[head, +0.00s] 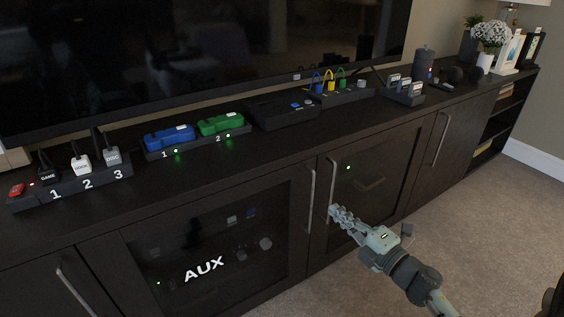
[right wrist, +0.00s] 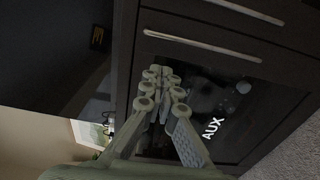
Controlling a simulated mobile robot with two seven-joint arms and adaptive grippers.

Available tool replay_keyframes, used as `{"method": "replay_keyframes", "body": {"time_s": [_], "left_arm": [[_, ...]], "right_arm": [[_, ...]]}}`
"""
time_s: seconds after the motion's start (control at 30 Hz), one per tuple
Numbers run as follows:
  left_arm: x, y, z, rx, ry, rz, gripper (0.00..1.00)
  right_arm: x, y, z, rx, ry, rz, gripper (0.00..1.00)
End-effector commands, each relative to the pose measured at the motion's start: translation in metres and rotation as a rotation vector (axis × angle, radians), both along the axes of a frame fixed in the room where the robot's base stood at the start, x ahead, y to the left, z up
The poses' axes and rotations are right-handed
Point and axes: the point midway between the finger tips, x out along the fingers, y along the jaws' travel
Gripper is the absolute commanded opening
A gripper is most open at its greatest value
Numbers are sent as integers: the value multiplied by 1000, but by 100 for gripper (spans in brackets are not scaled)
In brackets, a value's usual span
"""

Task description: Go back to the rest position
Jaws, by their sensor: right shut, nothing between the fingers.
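My right gripper (head: 343,217) is in front of the dark media cabinet (head: 265,172), near the lower part of a glass door with a vertical metal handle (head: 332,187). Its fingers are together with nothing between them. The fingers also show in the right wrist view (right wrist: 163,88), pointing toward the cabinet doors and handles. In the head view the fingertips overlap the lower part of the handle; I cannot tell if they touch it. My left gripper is not in view.
On the cabinet top stand a numbered power strip (head: 70,190), a blue battery (head: 169,137) and a green battery (head: 220,124) in a dock, and a black box (head: 283,112). A television (head: 200,50) is behind. The carpet (head: 480,225) at right is clear.

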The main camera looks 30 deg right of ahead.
Motion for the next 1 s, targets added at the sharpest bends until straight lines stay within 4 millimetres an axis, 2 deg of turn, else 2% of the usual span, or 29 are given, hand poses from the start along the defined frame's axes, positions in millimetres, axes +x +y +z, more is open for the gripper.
{"method": "replay_keyframes", "body": {"time_s": [0.27, 0.37, 0.47, 0.53, 0.63, 0.73, 0.8, 0.9, 1.0], "left_arm": [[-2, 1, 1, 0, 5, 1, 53], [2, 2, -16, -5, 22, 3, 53], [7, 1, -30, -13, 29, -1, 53], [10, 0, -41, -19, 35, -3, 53], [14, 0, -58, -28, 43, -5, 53], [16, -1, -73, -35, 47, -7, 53], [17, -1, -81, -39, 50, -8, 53], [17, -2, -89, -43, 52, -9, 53], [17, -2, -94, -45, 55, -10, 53]], "right_arm": [[2, -4, 1, 52, 8, -46, 0], [4, -14, -3, 190, 40, -171, 0], [-1, -23, -25, 408, 126, -359, 0], [-14, -21, -53, 577, 228, -501, 0], [-44, 2, -100, 793, 421, -691, 0], [-83, 41, -141, 951, 638, -850, 0], [-109, 67, -158, 1014, 769, -927, 0], [-138, 97, -171, 1063, 911, -1001, 0], [-155, 114, -177, 1083, 994, -1041, 0]]}}
